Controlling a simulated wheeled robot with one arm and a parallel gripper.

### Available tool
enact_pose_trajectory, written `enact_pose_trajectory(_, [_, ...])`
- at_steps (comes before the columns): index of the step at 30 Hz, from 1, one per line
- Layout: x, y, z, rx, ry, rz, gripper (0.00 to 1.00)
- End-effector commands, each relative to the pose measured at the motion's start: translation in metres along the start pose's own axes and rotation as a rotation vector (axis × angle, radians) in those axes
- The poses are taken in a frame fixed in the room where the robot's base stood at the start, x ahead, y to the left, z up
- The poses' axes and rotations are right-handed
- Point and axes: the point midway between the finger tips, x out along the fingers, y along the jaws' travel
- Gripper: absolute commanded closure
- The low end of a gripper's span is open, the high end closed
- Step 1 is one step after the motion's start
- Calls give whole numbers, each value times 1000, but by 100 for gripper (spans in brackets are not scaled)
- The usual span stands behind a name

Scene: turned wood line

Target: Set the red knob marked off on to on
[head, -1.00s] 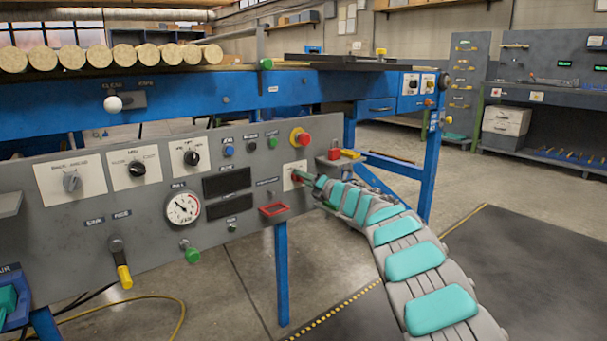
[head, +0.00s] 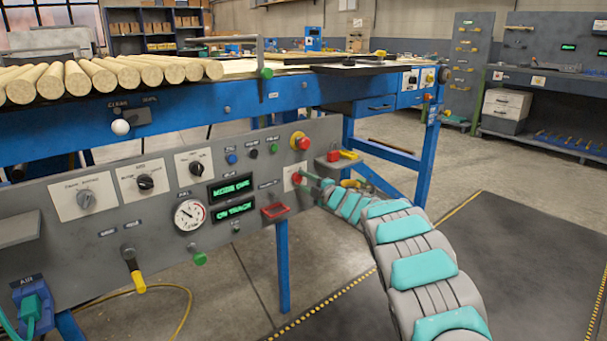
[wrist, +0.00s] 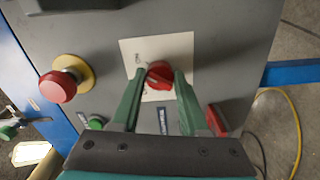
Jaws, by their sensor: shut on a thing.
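The red knob (wrist: 158,74) sits on a white plate (wrist: 181,48) on the grey panel. In the wrist view, the two green fingers of my gripper (wrist: 160,78) stand on either side of it, closed against its sides. In the head view, the knob (head: 296,179) is small and partly covered by my gripper (head: 303,178), at the right end of the panel.
A red mushroom button on a yellow base (wrist: 65,82) is close to the knob, with a green button (wrist: 96,122) nearby. A red-framed part (head: 275,211) is below left of my gripper. Two green displays (head: 231,189) are lit. Turned wood rods (head: 105,78) lie above.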

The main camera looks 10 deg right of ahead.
Motion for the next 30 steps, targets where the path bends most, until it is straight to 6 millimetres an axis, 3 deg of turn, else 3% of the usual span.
enact_pose_trajectory(11, [0,1,0,136,0,2,100])
enact_pose_trajectory(26, [0,0,0,152,-1,2,100])
enact_pose_trajectory(27, [0,0,0,152,-1,2,53])
enact_pose_trajectory(30, [0,0,0,151,-1,1,42])
